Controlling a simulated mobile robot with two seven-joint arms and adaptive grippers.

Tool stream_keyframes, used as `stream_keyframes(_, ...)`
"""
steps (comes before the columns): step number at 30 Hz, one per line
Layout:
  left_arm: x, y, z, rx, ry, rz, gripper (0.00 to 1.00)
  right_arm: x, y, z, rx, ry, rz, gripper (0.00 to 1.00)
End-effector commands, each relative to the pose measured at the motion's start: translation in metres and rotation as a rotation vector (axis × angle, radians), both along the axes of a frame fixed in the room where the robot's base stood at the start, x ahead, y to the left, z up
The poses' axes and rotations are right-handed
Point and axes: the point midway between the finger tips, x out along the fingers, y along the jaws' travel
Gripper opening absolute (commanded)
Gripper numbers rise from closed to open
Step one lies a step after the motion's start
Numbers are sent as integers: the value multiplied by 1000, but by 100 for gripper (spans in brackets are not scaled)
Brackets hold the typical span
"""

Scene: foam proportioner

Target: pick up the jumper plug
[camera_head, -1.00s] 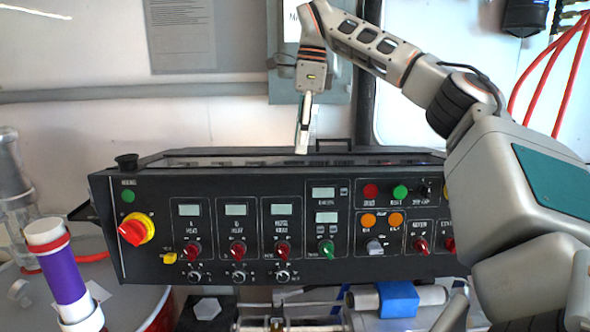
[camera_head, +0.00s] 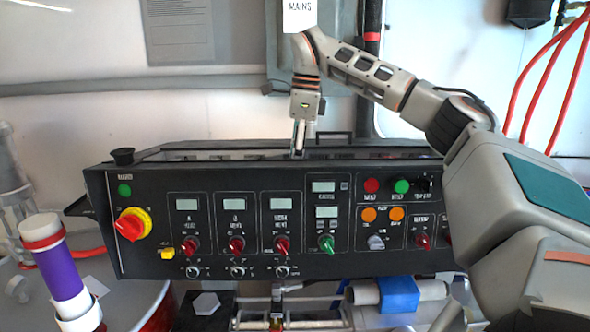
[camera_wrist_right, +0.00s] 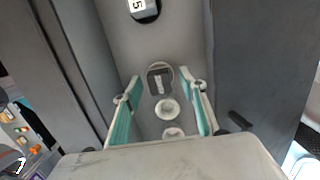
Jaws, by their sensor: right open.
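My right gripper (camera_head: 298,150) points down at the open top of the black control console (camera_head: 150,205), its tips at the rear of the opening. In the right wrist view, its two teal-padded fingers (camera_wrist_right: 168,88) are open and apart. Between them, farther off, is a small dark block with a pale marking (camera_wrist_right: 159,80) on a round light base; it may be the jumper plug, but I cannot tell for sure. Nothing is visibly gripped. Two pale round parts (camera_wrist_right: 167,109) lie in line below it in the picture. My left gripper is not in view.
Grey walls (camera_wrist_right: 65,70) flank the fingers in the right wrist view. The console front carries a red-yellow rotary switch (camera_head: 132,224) and several knobs. A purple cylinder (camera_head: 60,272) stands at the left. Red hoses (camera_head: 545,85) hang at the right.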

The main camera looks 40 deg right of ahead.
Motion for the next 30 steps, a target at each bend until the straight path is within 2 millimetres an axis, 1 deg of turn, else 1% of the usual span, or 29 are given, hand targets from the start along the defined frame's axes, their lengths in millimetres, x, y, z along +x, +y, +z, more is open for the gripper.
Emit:
stream_keyframes(5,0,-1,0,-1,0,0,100,0,0,0,1,-1,0,42)
stream_keyframes(6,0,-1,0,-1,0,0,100,0,0,0,0,0,0,36)
stream_keyframes(7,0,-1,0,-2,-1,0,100,0,0,0,0,0,0,29)
stream_keyframes(10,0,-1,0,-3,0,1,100,0,0,0,0,0,0,3)
stream_keyframes(11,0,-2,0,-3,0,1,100,0,0,0,0,0,0,0)
stream_keyframes(20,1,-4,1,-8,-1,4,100,0,0,1,0,0,0,0)
stream_keyframes(23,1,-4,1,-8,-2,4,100,0,0,4,0,0,0,0)
stream_keyframes(26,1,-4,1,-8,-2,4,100,0,0,10,0,-1,0,0)
stream_keyframes(30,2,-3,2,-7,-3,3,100,0,1,30,0,-4,0,0)
